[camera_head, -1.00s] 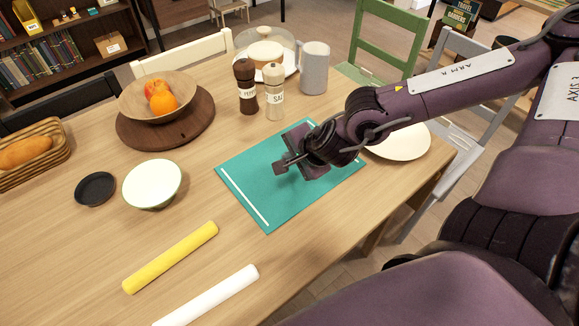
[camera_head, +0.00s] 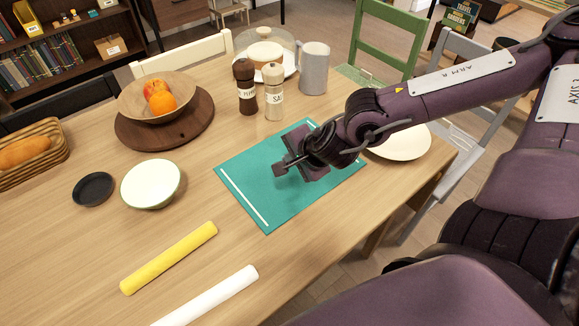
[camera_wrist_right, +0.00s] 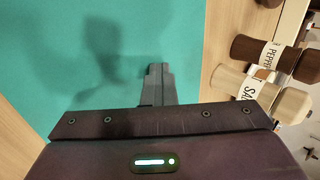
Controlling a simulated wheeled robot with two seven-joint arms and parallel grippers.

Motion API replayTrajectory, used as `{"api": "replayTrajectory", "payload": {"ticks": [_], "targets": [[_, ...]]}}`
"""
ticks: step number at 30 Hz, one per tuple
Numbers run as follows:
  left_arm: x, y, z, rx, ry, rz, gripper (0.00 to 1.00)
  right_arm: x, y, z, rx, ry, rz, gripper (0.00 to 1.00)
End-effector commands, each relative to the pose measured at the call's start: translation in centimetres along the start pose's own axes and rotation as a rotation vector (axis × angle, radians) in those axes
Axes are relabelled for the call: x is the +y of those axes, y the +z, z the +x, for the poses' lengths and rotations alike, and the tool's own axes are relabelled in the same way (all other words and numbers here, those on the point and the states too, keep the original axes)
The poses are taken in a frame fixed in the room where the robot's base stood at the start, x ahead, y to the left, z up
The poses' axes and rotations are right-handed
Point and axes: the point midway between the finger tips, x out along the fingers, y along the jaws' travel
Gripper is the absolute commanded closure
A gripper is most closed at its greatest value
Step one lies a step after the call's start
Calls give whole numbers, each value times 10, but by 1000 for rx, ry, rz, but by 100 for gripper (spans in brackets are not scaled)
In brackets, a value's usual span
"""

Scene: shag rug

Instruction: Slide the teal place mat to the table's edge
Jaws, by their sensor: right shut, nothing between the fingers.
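The teal place mat (camera_head: 268,205) lies flat on the wooden table, with a white stripe near its left and far edges in the head view. Part of it is hidden under my right arm. My right gripper (camera_head: 281,167) is over the mat's middle, fingers shut with nothing between them. In the right wrist view the shut fingertips (camera_wrist_right: 158,72) are in front of the teal mat (camera_wrist_right: 60,60), and a shadow falls on it. I cannot tell whether the fingertips touch the mat. My left gripper does not show.
The table's near edge (camera_head: 345,248) runs below the mat. A white plate (camera_head: 402,145) is right of it. Pepper (camera_head: 246,92) and salt (camera_head: 274,103) mills and a grey mug (camera_head: 314,72) stand behind. Yellow (camera_head: 170,258) and white (camera_head: 212,297) rolls and a bowl (camera_head: 151,184) lie left.

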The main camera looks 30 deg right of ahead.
Motion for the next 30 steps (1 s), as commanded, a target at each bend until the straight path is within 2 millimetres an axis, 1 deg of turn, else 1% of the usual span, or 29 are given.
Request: {"api": "replayTrajectory", "payload": {"ticks": [1, 13, 22, 26, 30], "targets": [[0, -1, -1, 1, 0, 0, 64, 4, 0, -1, 0, 8, 0, 100], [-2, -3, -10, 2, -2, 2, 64, 24, 1, -16, -4, 14, 1, 100], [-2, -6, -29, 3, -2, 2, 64, 36, -1, -29, -2, 15, -1, 100], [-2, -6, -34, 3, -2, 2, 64, 42, 0, -32, -1, 15, -1, 100], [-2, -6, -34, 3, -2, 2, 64, 45, 0, -32, -1, 17, -3, 100]]}}
